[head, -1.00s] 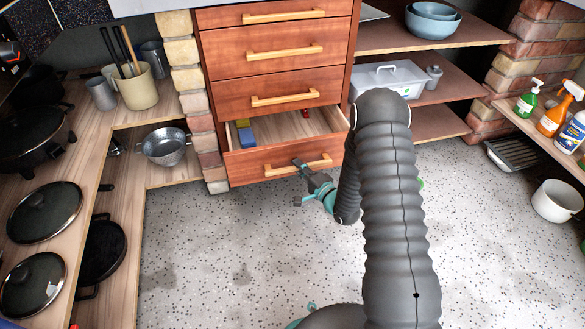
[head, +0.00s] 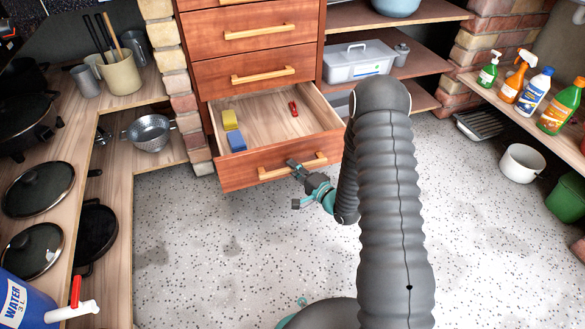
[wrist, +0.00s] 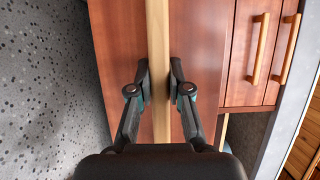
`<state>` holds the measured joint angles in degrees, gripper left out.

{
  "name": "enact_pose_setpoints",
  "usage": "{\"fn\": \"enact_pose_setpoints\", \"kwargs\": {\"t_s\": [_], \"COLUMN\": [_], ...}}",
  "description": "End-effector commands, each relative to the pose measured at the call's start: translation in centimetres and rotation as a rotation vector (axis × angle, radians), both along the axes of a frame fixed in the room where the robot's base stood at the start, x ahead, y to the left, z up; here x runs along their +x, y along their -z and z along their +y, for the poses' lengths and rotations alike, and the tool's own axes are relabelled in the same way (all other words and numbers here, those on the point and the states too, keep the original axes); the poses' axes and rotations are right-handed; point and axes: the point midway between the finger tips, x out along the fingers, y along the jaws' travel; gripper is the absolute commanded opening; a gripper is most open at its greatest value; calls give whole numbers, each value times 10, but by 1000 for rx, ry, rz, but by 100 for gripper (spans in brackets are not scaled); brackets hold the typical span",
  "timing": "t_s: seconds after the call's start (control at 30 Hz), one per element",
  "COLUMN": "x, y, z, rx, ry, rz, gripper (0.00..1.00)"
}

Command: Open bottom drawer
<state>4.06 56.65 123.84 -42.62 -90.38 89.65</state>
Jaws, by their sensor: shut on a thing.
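The bottom drawer (head: 240,170) of the reddish wooden cabinet is pulled well out, and its pale inside shows. Its light wooden bar handle (head: 270,174) runs across the front. My gripper (head: 297,166) is at the right part of this handle. In the wrist view my gripper (wrist: 159,78) has one finger on each side of the handle (wrist: 158,40), shut on it. Inside the drawer are a yellow block (head: 229,120), a blue block (head: 236,140) and a small red item (head: 293,108).
Closed drawers (head: 255,70) are above. Shelves with a lidded clear box (head: 358,63) stand to the right. A white pot (head: 521,163) is on the floor at right. The speckled floor (head: 230,250) before the drawer is clear. A counter with pans is left.

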Motion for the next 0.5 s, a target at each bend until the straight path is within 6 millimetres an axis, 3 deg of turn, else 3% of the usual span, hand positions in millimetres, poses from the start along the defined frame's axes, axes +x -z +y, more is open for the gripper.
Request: {"fn": "enact_pose_setpoints", "kwargs": {"t_s": [0.23,0.27,0.33,0.5], "x": [0,0,0,0], "y": [1,1,0,0], "z": [0,0,0,0], "rx": [0,0,0,0], "ry": [1,1,1,1], "rz": [1,1,1,1], "gripper": [0,25,42,44]}}
